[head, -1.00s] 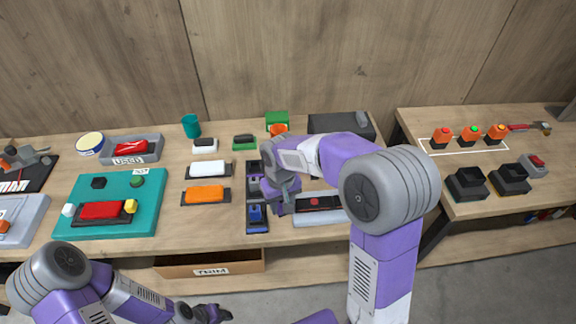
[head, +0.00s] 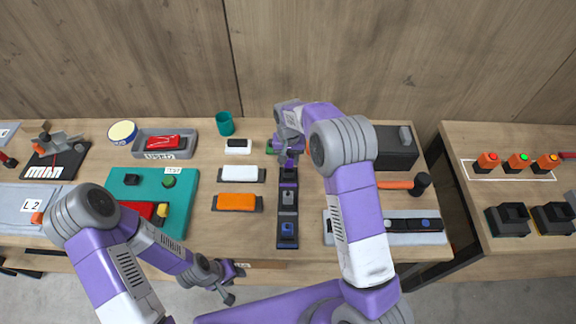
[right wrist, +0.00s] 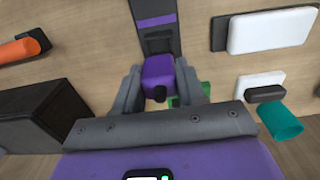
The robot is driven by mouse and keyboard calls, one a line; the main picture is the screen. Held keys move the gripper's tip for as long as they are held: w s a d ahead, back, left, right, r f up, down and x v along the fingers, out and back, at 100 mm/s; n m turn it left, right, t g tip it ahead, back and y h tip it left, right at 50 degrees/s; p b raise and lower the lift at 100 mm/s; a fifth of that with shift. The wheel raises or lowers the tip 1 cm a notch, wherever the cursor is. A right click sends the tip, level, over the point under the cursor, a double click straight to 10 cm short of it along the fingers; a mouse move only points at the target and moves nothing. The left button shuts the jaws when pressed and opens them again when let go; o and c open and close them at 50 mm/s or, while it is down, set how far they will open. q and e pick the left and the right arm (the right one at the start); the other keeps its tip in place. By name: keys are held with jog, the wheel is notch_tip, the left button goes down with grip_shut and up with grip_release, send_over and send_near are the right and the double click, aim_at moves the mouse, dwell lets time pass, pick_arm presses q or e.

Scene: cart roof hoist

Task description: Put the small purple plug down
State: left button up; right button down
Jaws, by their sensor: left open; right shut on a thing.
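In the head view my right gripper (head: 288,160) is over the far end of a long dark rack (head: 287,237). My left gripper (head: 230,281) is open and empty, near the table's front edge.
Left of the rack lie an orange block (head: 236,202), a white block (head: 239,174) and a teal cup (head: 225,124). Right of it are a grey tray (head: 405,236), a hammer (head: 397,184) and a black box (head: 393,154). A green block (right wrist: 186,100) is close behind the gripper.

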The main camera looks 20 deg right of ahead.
aim_at(288, 167)
notch_tip(288, 167, down, 5)
jog(key=shift+r, duration=0.15)
jog(key=shift+f, duration=0.25)
jog(key=c, duration=0.7)
grip_release()
jog(key=shift+o, duration=0.2)
jog(key=shift+r, duration=0.1)
notch_tip(288, 167, up, 12)
jog(key=shift+r, duration=0.1)
